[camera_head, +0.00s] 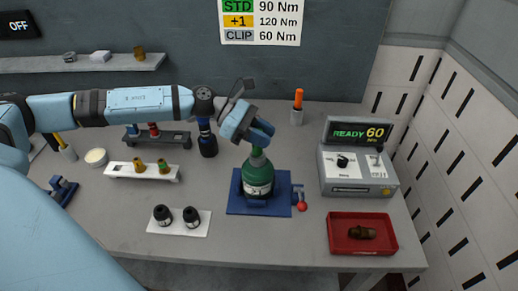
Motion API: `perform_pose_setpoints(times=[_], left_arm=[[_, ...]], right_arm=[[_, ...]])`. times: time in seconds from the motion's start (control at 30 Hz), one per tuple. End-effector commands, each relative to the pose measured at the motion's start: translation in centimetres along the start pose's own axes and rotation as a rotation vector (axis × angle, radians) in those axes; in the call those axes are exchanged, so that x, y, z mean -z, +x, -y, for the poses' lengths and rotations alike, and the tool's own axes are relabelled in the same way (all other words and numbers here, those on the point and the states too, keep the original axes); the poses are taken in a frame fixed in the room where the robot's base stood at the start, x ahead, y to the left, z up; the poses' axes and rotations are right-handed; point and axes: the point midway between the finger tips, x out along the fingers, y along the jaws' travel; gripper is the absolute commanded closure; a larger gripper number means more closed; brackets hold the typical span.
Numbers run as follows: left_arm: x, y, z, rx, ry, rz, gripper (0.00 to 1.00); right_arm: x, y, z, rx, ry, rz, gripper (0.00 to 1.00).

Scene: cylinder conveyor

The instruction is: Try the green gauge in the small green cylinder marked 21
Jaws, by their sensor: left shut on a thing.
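A small green cylinder (258,181) with a dark lower band and a white label stands upright in a blue holder (240,207) at the middle of the table. The number on the label is too small to read. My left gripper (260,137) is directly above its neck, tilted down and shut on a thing. Its jaws mostly hide that thing; a bit of green shows under them, which looks like the green gauge at the cylinder's mouth. How deep it sits cannot be told. My right gripper is not in view.
A grey box reading READY 60 (358,172) and a red tray (340,246) with a brown fitting (362,232) are at right. A white rack (127,170), a dark rack (175,138) and a white mat (178,227) with two black caps are at left.

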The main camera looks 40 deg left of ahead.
Motion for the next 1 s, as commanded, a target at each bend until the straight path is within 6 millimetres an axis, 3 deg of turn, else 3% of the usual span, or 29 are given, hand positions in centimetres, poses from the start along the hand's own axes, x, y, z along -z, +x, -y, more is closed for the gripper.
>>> perform_pose_setpoints(times=[0.43,1.0], left_arm=[[-0.2,-0.1,0.0,-0.001,0.001,0.000,1.00],[-3.4,-1.4,0.0,-0.001,0.002,0.000,1.00]], right_arm=[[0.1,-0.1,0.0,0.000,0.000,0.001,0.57],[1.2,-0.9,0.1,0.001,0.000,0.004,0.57]])
